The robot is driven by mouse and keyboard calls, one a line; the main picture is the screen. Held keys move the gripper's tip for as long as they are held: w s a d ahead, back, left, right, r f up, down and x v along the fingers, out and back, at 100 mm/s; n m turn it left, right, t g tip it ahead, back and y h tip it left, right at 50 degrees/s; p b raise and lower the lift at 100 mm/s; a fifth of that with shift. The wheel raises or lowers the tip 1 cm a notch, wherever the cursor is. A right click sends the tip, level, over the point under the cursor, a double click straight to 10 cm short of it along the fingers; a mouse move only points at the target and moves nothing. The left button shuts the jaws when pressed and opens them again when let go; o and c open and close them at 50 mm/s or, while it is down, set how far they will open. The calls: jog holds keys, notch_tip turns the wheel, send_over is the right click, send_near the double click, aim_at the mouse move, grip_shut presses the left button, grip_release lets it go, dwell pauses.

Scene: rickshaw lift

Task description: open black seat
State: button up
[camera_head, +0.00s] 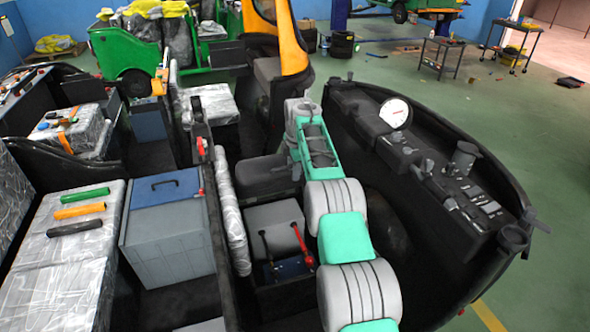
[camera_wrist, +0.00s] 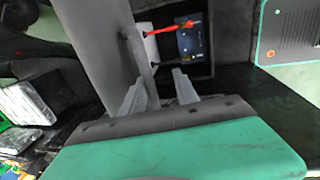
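The black seat (camera_head: 265,177) appears dark grey in the head view, just left of my arm. It stands raised behind an open compartment (camera_head: 262,290). In the wrist view the seat (camera_wrist: 95,40) is a large grey panel tilted up at the left. My gripper (camera_wrist: 158,90) is open, its two grey fingers apart. A red-handled part (camera_wrist: 187,28) shows inside the compartment beyond the fingers.
A dashboard with a round white gauge (camera_head: 395,113) lies right of my arm. A grey box with a blue lid (camera_head: 165,230) and wrapped seats with coloured grips (camera_head: 80,211) stand left. Small tool tables (camera_head: 440,55) are farther back.

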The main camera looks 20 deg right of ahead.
jog(key=shift+a, duration=0.2)
notch_tip(320, 180, up, 8)
jog(key=s, duration=0.1)
jog(key=shift+s+f, duration=0.15)
dwell(0.5)
